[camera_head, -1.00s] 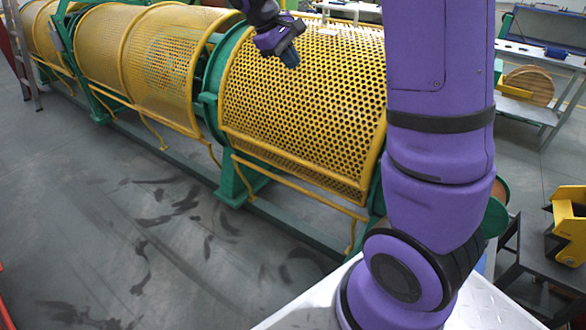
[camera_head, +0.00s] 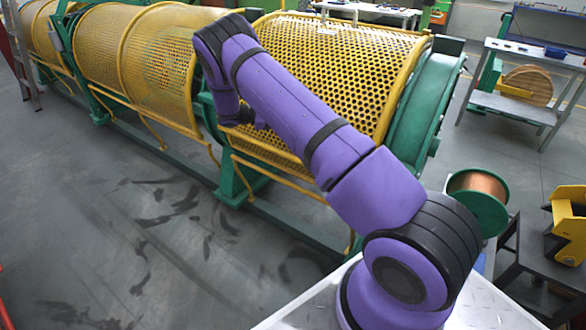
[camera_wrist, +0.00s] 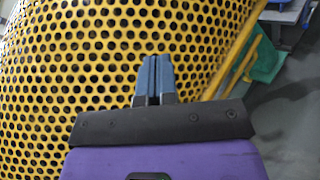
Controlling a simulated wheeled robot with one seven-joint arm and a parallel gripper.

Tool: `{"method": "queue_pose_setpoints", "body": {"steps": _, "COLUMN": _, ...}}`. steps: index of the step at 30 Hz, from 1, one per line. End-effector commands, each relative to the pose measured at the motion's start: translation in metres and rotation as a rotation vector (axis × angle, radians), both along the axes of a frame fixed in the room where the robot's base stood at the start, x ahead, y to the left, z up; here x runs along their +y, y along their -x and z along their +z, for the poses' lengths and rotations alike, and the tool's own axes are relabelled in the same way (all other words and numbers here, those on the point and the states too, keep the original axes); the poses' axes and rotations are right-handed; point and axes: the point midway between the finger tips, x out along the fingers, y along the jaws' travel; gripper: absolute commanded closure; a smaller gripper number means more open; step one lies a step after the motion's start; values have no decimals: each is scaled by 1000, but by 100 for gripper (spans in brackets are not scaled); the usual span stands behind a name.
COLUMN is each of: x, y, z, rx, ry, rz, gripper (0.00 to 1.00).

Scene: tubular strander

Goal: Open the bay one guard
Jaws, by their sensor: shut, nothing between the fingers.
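The nearest yellow perforated guard (camera_head: 345,60) curves over the near bay of the strander and is down. Its lower part is partly hidden behind my arm. A yellow rail (camera_head: 285,185) runs low along its front. In the wrist view the guard mesh (camera_wrist: 60,70) fills most of the picture, with its yellow edge frame (camera_wrist: 238,55) at the right. My gripper (camera_wrist: 154,62) is shut and empty, its blue fingertips in front of the mesh. I cannot tell whether they touch it. In the head view my gripper is mostly hidden by my arm, near the guard's left side.
More yellow guards (camera_head: 160,60) stand along the line to the left. A green round frame (camera_head: 425,105) is at the near guard's right end. A copper-coloured spool (camera_head: 478,187) and a yellow bracket (camera_head: 570,225) are at the right. Floor in front is clear.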

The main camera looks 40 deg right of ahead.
Motion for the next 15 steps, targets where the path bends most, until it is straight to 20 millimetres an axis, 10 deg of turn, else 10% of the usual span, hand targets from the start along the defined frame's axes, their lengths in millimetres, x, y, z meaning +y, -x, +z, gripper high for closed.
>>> {"method": "queue_pose_setpoints", "body": {"steps": 15, "x": 2, "y": -18, "z": -185, "rx": 318, "ry": 372, "rz": 249, "gripper": 100}}
